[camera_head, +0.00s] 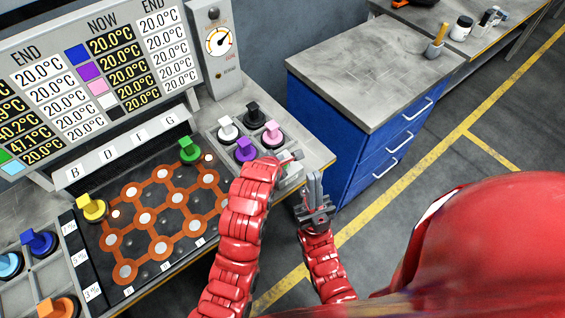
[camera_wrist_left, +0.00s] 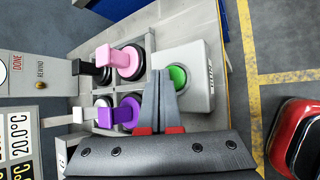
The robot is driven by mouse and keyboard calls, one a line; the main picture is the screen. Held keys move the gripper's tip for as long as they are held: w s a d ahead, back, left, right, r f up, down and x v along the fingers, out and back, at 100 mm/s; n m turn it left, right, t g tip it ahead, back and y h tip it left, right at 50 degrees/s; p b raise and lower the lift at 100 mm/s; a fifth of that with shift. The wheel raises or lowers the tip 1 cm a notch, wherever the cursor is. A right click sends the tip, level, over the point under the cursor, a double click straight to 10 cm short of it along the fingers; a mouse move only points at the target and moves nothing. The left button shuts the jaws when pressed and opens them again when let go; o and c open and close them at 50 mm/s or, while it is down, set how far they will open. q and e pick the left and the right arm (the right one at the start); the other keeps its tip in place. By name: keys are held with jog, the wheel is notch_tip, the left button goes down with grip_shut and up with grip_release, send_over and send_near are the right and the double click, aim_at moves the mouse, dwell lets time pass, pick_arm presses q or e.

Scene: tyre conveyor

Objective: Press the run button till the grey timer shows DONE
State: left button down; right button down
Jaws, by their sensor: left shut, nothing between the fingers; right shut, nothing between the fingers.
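The grey timer (camera_head: 214,62) stands at the back, right of the temperature board, with a round white dial and small red lettering. Its panel also shows at the left edge of the left wrist view (camera_wrist_left: 33,72), with DONE in red and REWIND beside it. The green run button (camera_wrist_left: 179,76) sits on a pale box (camera_wrist_left: 200,90). My left gripper (camera_wrist_left: 162,74) is shut and empty, its tips overlapping the button's near side; I cannot tell whether they touch it. In the head view my left gripper (camera_head: 291,156) partly hides the box. My right gripper (camera_head: 314,184) is shut and empty beside the bench.
Black, white, purple and pink-handled pieces (camera_head: 245,150) stand in a rack beside the button box. A board with orange hexagons (camera_head: 165,215) lies left of my left arm. A blue drawer cabinet (camera_head: 345,130) stands at the right, with open floor before it.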

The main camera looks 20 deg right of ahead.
pick_arm(q)
jog(key=shift+f+b, duration=0.45)
jog(key=shift+f, duration=0.2)
dwell(0.5)
jog(key=shift+r, duration=1.05)
jog(key=shift+r, duration=0.1)
jog(key=shift+r+p, duration=0.75)
jog(key=shift+r, duration=1.7)
